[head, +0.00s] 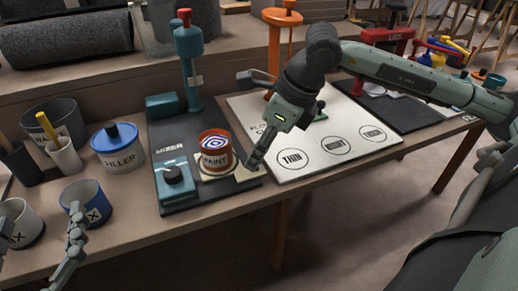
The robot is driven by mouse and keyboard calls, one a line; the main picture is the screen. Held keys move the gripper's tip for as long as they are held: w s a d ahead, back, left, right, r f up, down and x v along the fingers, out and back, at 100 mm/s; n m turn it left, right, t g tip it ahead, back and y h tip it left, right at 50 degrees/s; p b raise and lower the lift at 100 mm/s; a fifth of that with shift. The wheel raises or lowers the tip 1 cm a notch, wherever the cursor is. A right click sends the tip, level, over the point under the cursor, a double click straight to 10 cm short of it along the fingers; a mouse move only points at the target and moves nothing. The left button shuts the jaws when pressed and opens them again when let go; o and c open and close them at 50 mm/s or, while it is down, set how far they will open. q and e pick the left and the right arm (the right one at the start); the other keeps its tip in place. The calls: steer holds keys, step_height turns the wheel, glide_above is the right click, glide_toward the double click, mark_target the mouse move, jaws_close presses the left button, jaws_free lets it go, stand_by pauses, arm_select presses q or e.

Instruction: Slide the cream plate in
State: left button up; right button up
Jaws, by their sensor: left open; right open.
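The cream plate (238,178) is at the foot of the mixer (187,45), on its dark base. It shows under and to the right of an orange-rimmed can labelled PAINT (214,160), which stands upright. The can hides part of the plate, so I cannot tell how far in it lies. My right gripper (254,161) is open, pointing down just above the plate's right end, right of the can. I cannot tell whether it touches the plate. My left gripper (75,232) is open and empty at the lower left, in front of the blue can (86,203).
A FILLER can (118,151), a WATER bucket (54,121) and a white cup (65,156) stand at the left. A control box (175,182) is left of the paint can. A white board with labelled circles (290,175) lies right. The table's front edge is close.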

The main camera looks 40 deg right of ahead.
steer(key=shift+w+f, duration=0.15)
steer(key=shift+f, duration=0.1)
jaws_close()
stand_by(0.3)
